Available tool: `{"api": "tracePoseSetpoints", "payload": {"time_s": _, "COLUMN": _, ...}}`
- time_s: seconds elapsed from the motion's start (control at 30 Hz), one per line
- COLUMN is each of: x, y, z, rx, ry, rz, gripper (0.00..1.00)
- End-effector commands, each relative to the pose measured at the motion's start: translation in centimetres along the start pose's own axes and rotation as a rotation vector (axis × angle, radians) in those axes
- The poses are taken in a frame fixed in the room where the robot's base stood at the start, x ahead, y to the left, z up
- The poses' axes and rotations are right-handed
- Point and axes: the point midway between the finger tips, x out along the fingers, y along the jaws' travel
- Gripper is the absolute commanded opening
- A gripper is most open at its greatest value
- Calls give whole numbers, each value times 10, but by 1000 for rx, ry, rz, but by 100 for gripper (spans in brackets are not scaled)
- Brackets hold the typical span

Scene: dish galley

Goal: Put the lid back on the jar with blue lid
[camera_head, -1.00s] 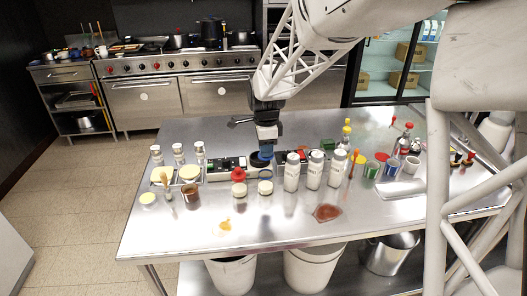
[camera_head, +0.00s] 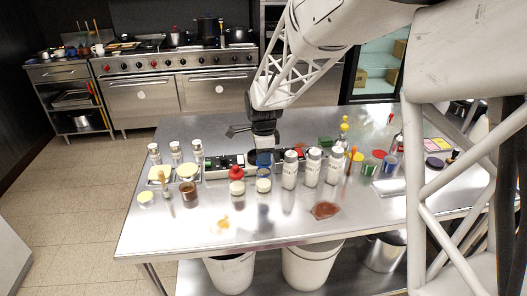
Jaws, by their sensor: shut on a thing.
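My gripper (camera_head: 264,146) points down over the middle of the steel table. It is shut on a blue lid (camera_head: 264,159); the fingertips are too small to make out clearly. A small pale jar (camera_head: 263,186) with a bluish rim stands upright just in front of and below the lid. The lid appears apart from this jar, above and behind it in the picture. I cannot tell for certain that this is the blue-lid jar.
A red-topped jar (camera_head: 237,187) stands just left of the pale jar. White bottles (camera_head: 290,170) stand close on the right. A brown jar (camera_head: 188,191) and shakers (camera_head: 175,152) are at left. A red-brown patch (camera_head: 325,210) lies in front; the front table edge is mostly clear.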

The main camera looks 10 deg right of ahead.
Motion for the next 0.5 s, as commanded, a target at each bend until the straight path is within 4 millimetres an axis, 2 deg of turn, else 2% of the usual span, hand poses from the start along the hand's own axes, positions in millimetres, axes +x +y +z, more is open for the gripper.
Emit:
{"api": "tracePoseSetpoints", "payload": {"time_s": 0.2, "x": 15, "y": 0, "z": 0, "rx": 0, "ry": 0, "rz": 1, "gripper": 0}}
{"api": "tracePoseSetpoints", "payload": {"time_s": 0.5, "x": 24, "y": 0, "z": 0, "rx": 0, "ry": 0, "rz": 1, "gripper": 0}}
